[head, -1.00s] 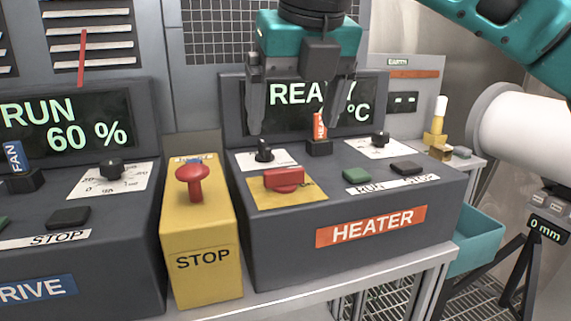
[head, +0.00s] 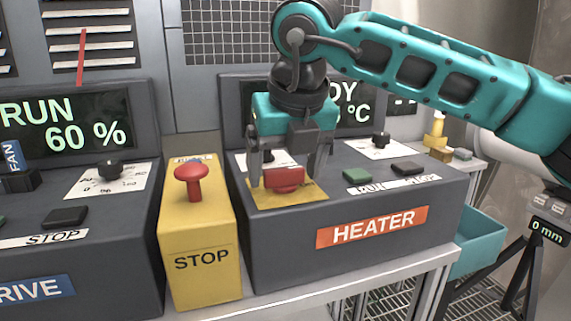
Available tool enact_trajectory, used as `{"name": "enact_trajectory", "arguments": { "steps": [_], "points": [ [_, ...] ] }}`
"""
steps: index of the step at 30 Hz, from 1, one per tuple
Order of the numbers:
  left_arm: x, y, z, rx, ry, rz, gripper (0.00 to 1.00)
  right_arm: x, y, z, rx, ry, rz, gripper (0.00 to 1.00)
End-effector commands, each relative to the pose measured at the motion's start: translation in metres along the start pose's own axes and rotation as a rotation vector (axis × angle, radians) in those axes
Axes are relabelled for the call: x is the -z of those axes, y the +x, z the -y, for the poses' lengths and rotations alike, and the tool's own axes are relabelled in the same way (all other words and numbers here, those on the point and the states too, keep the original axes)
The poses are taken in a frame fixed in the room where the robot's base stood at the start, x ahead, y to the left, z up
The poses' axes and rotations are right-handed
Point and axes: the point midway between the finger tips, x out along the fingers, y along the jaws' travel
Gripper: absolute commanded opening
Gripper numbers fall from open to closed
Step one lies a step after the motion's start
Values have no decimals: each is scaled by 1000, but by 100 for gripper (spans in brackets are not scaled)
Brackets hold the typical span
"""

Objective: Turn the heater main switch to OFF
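The heater main switch (head: 284,180) is a red knob with a bar-shaped handle on a yellow plate (head: 290,198), on the sloped top of the grey heater console (head: 280,238). Its handle lies crosswise in the picture. My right gripper (head: 288,174) is just above and around the switch in the head view, pointing down. Its two fingers are spread, one at each side of the red handle. I cannot tell whether they touch it. The small black knob behind the switch is now hidden by the gripper. My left gripper is not in view.
The yellow STOP box (head: 203,240) with a red mushroom button (head: 193,178) stands close left of the console. Green (head: 357,175) and black (head: 408,168) buttons and another black knob (head: 381,140) lie to the right. The heater display (head: 355,103) is partly covered by my arm.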

Motion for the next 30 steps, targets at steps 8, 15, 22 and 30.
{"name": "enact_trajectory", "arguments": {
  "steps": [8,15,22,30],
  "points": [
    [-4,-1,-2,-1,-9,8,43,0,0,0,0,0,0,56],
    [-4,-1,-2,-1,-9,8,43,0,0,0,0,0,0,36],
    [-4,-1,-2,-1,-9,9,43,0,0,0,-10,-21,0,35],
    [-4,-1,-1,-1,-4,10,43,0,-1,1,-64,-147,0,35]
  ]
}}
